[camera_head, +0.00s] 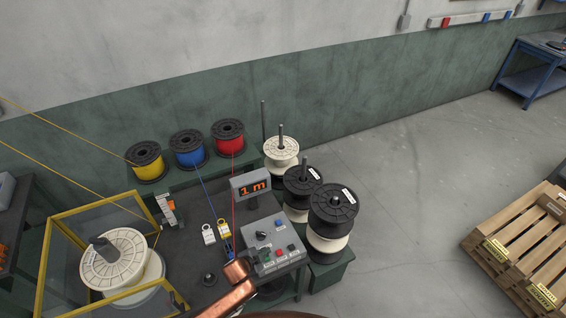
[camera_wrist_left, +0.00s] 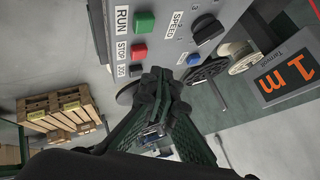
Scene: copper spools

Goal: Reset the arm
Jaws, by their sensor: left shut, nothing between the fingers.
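My left arm, copper-coloured, comes in at the bottom of the head view. My right gripper is not in view.
A display (camera_head: 251,186) reading "1 m" stands behind the control box. Yellow (camera_head: 146,161), blue (camera_head: 187,149) and red (camera_head: 228,137) wire spools line the back. Black and white spools stand right. A yellow-framed cage (camera_head: 46,262) holds a white spool. Wooden pallets (camera_head: 520,245) lie far right.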

